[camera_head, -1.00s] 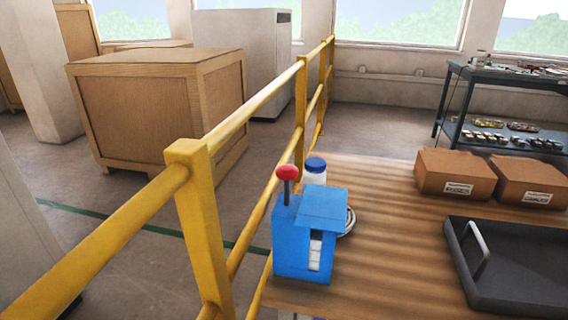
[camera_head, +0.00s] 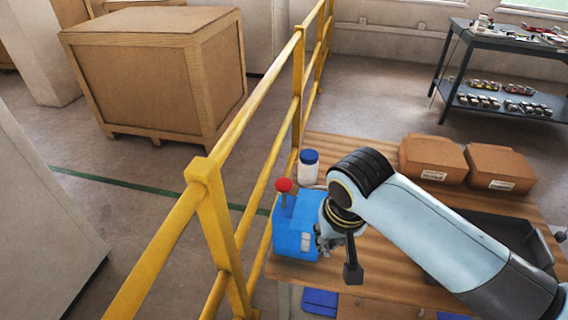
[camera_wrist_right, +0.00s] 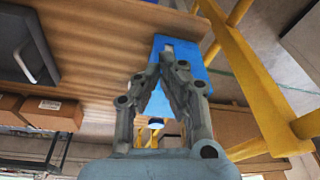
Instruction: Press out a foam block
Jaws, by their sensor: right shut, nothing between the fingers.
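A blue dispenser box (camera_head: 288,236) with a red knob on a dark stem (camera_head: 284,186) stands upright at the left end of the wooden table. White blocks (camera_head: 306,242) show in a slot on its front. My right gripper (camera_head: 326,245) is at the right side of the dispenser, partly hidden by my own wrist. In the right wrist view its fingers (camera_wrist_right: 168,62) are closed together and empty, pointing at the blue dispenser (camera_wrist_right: 190,52); I cannot tell whether they touch it. My left gripper is not in view.
A white jar with a blue lid (camera_head: 308,166) stands behind the dispenser. Two cardboard boxes (camera_head: 432,160) and a dark tray (camera_head: 505,228), partly behind my arm, are on the table (camera_head: 365,275). A yellow railing (camera_head: 212,215) runs close along the left. A tool bench (camera_head: 500,45) stands behind.

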